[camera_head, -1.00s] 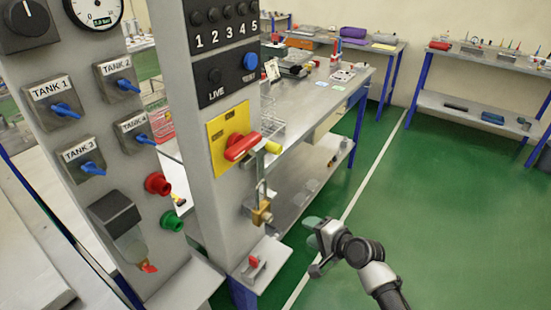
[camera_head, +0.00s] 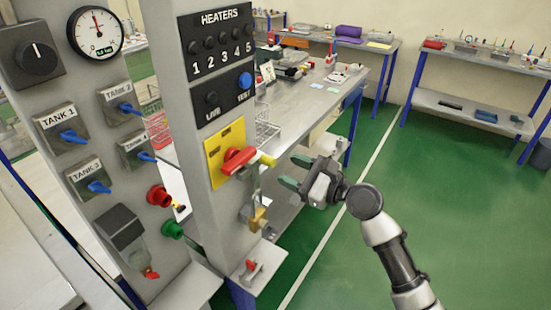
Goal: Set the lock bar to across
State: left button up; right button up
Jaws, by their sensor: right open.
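A red bar handle (camera_head: 238,160) sits on a yellow plate (camera_head: 213,165) on the front of the grey column. It looks roughly level, rising a little to the right. A yellow-ended peg (camera_head: 267,160) sticks out beside its right end. A brass padlock (camera_head: 258,220) hangs on a shackle below; how the shackle joins the handle is unclear. My right gripper (camera_head: 290,172) is open and empty, its green-tipped fingers pointing left, a short way right of the yellow peg and apart from it in the picture. My left gripper is not in view.
A heater panel (camera_head: 220,45) is above the handle, and a small ledge (camera_head: 258,275) with a red-and-grey item below. The left panel holds blue tank valves (camera_head: 68,136), red (camera_head: 158,196) and green (camera_head: 172,230) buttons. Benches stand behind; the green floor (camera_head: 440,200) at right is clear.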

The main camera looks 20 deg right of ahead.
aim_at(274, 163)
jog(key=shift+p+x, duration=0.45)
jog(key=shift+x, duration=1.85)
grip_shut()
